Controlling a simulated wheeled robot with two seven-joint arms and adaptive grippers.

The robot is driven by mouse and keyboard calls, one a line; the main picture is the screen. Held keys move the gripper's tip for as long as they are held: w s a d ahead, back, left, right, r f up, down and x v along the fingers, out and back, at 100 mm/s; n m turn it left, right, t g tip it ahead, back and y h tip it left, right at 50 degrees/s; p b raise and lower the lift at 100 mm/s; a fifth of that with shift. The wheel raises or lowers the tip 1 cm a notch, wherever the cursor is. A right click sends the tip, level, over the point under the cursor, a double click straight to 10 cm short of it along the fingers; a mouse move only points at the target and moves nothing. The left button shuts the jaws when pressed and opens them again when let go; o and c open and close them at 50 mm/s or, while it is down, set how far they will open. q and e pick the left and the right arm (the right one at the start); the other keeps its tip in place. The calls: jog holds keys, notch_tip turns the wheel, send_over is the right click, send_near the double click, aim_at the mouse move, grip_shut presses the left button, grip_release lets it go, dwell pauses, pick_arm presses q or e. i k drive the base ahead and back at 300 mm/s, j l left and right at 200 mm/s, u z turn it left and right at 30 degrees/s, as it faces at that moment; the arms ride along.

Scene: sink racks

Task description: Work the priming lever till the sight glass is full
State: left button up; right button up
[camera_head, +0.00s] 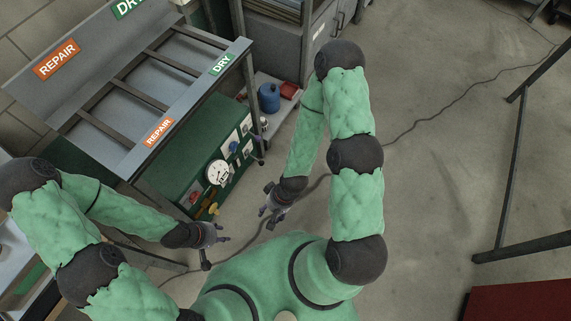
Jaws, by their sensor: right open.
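A green machine box (187,155) stands under the rack bench, with a control panel on its right side. The panel carries a round white dial (217,172), a blue knob (233,147) and a red part (195,197). A small yellow part (213,209) sits at its lower end. I cannot tell which parts are the priming lever and the sight glass, or the glass's level. My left gripper (219,234) is just below the panel's lower end; its fingers are too small to judge. My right gripper (269,204) is open, to the right of the panel and apart from it.
The sloped rack with REPAIR (159,131) and DRY (221,64) labels overhangs the box. A low shelf behind holds a blue container (269,97) and a red item (289,91). A cable (405,133) crosses the floor.

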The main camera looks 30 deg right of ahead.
aim_at(262, 163)
jog(key=z, duration=0.55)
jog(key=k+l, duration=0.15)
jog(key=k, duration=0.3)
jog(key=k+l, duration=0.1)
jog(key=k, duration=0.4)
